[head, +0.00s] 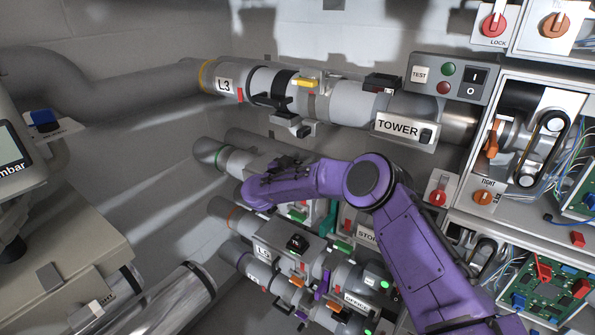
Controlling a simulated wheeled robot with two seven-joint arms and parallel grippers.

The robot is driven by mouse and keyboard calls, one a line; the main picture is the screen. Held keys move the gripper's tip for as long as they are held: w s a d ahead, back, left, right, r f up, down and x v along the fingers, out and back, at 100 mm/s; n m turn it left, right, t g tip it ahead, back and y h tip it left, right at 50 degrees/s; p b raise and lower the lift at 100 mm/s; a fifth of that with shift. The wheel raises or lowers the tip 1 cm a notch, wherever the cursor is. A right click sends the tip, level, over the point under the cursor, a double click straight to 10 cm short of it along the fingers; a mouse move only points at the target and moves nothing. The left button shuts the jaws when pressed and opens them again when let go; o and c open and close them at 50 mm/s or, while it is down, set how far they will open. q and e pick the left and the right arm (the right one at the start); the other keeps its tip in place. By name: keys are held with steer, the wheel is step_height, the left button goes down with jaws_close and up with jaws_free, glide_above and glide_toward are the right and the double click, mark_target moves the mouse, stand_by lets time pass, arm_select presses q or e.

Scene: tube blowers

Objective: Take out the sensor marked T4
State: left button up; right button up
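No marking T4 can be read in the head view, so I cannot tell which part is that sensor. Several grey tubes carry small clip-on parts: the upper tube marked L3 (226,85) has a yellow part (306,83) and a black part (382,82). My purple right arm comes in from the lower right and bends left over the middle tube (237,161). My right gripper (283,164) appears as small dark parts by the wrist, close to that tube; its fingers cannot be made out. My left gripper is not in view.
A TOWER plate (398,128) and a TEST switch box (447,77) sit at the upper tube's right end. Open cabinets with wiring and a green circuit board (545,287) stand at right. Lower tubes are partly hidden by my arm. A display unit (14,150) stands at left.

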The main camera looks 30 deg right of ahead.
steer(key=shift+f, duration=0.1)
steer(key=c, duration=0.3)
steer(key=shift+c, duration=0.2)
